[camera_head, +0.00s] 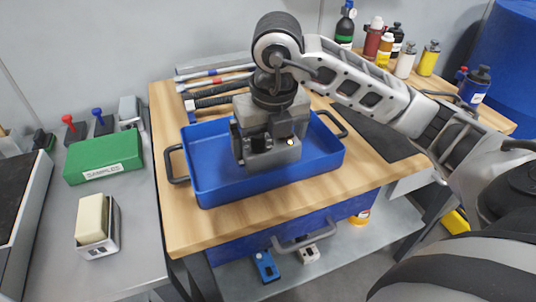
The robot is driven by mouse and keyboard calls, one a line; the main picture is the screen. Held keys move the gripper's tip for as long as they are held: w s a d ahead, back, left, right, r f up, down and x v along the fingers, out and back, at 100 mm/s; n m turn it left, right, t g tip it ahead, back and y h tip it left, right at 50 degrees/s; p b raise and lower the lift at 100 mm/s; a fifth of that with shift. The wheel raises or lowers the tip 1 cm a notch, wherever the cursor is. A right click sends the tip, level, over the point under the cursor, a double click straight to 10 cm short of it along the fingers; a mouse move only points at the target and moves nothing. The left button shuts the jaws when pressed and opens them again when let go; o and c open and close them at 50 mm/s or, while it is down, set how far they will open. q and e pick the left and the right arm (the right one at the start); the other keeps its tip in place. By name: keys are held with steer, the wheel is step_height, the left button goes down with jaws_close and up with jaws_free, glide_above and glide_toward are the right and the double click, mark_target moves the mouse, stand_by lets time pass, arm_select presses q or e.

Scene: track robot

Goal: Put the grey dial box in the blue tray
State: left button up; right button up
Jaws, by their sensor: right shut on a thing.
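The blue tray (205,185), with dark handles at its ends, sits on the wooden worktop in the middle of the view. My right gripper (265,138) points down over the tray and is shut on the grey dial box (284,154). The box shows a dark knob and a small yellowish spot on its face. It is inside the tray's outline; whether its underside touches the tray floor is hidden. My left gripper is not in view.
Several bottles (404,60) stand at the back right of the wooden worktop (178,228). Tools lie behind the tray. On the left bench are a green samples box (104,160), stamps, and a beige block (92,218) in a grey holder.

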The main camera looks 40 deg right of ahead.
mark_target(268, 156)
step_height(268, 156, down, 3)
steer(key=shift+w+f, duration=0.1)
steer(key=shift+f, duration=0.05)
steer(key=shift+f, duration=0.15)
steer(key=o, duration=0.8)
steer(key=shift+c, duration=0.2)
